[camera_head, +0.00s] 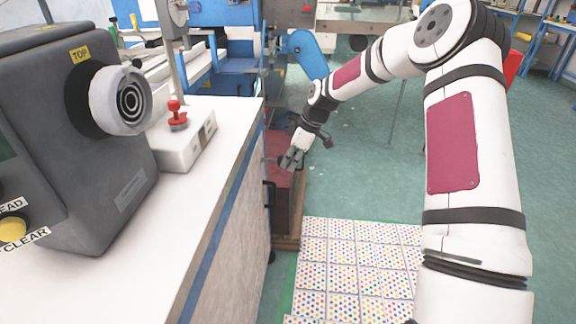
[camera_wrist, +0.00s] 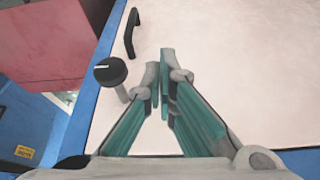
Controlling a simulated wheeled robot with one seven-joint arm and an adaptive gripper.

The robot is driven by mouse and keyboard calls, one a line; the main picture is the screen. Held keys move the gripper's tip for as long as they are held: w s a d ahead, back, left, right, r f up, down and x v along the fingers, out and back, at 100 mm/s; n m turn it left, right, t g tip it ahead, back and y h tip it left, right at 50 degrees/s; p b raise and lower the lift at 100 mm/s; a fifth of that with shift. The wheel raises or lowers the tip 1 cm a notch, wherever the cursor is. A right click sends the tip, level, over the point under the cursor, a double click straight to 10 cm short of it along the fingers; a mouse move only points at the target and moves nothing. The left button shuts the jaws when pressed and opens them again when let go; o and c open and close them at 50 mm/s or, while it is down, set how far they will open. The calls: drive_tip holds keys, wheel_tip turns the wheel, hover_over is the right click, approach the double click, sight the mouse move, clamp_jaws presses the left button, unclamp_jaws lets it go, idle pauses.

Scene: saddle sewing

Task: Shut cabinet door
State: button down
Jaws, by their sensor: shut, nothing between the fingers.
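My gripper (camera_head: 292,158) is shut and empty, low beside the front of the workbench cabinet (camera_head: 235,240) in the head view. In the wrist view my gripper (camera_wrist: 160,68) has its fingertips together in front of a pale panel with a blue border, which looks like the cabinet door (camera_wrist: 240,60). A black bar handle (camera_wrist: 131,32) and a round black knob (camera_wrist: 110,71) are on or beside this panel, left of the fingertips. A black handle also shows on the cabinet front in the head view (camera_head: 268,194). I cannot tell whether the fingers touch the panel, or how far the door stands open.
A dark red box (camera_head: 283,200) stands on the floor by the cabinet; a red block (camera_wrist: 45,40) fills the wrist view's upper left. The white benchtop (camera_head: 215,175) carries a grey machine (camera_head: 95,190). A dotted mat (camera_head: 355,270) lies on otherwise open green floor.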

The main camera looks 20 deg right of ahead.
drive_tip(key=v, duration=0.9)
drive_tip(key=s+a+r+m+g+h, duration=0.25)
drive_tip(key=s+a+r, duration=0.25)
drive_tip(key=s+r, duration=0.5)
drive_tip(key=s+a+r+m, duration=0.1)
drive_tip(key=s+m, duration=0.2)
drive_tip(key=s, duration=1)
drive_tip(key=s+a+r+m+h, duration=0.1)
drive_tip(key=s+a+m, duration=0.15)
drive_tip(key=s, duration=0.95)
drive_tip(key=s+a+r+m, duration=0.1)
drive_tip(key=s+m, duration=0.3)
drive_tip(key=s, duration=0.9)
wheel_tip(320, 180, up, 21)
drive_tip(key=t+p, duration=0.4)
drive_tip(key=p, duration=1.6)
drive_tip(key=shift+w, duration=0.25)
drive_tip(key=shift+d, duration=0.1)
